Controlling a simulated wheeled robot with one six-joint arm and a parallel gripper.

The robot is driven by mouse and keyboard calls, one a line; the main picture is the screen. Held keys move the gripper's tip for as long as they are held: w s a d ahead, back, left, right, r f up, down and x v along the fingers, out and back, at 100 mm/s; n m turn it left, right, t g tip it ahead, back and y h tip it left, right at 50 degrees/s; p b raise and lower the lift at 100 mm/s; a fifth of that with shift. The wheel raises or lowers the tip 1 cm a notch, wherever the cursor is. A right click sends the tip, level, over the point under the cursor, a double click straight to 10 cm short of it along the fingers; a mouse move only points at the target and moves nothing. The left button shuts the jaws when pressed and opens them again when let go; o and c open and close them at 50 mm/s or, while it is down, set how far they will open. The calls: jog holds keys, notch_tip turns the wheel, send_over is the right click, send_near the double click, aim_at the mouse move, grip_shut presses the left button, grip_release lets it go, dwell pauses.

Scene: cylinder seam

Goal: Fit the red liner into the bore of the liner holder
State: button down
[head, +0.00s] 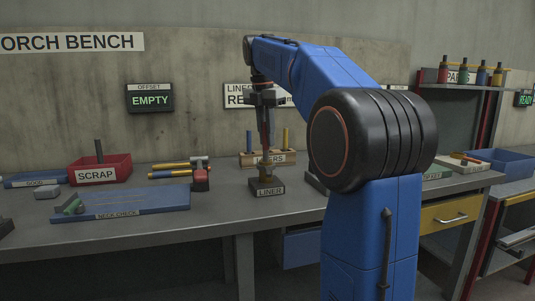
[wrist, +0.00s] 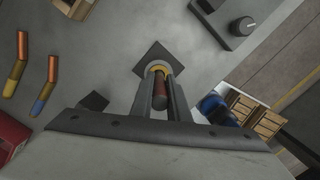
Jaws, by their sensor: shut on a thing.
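The red liner (head: 264,133) is upright between the jaws of my gripper (head: 265,104), which is shut on it. In the wrist view the red liner (wrist: 160,90) shows between the two dark fingers of my gripper (wrist: 161,98). The liner holder (head: 267,187) stands on the bench directly under it, a dark block labelled LINER with a brass-coloured collar. In the wrist view the liner holder (wrist: 152,54) shows as a dark square plate with a yellow ring around the liner's far end. I cannot tell whether the liner's lower end is inside the bore.
A wooden rack (head: 285,158) with blue and yellow liners stands just behind the holder. The bench front around the holder is clear.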

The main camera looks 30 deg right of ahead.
aim_at(267, 149)
jog(key=shift+f, duration=2.25)
jog(key=c, duration=1.7)
grip_release()
jog(key=shift+f, duration=0.1)
jog(key=r, duration=0.4)
jog(key=a+r, duration=0.1)
jog(key=r, duration=0.7)
jog(key=shift+s+a, duration=0.15)
jog(key=shift+a, duration=0.05)
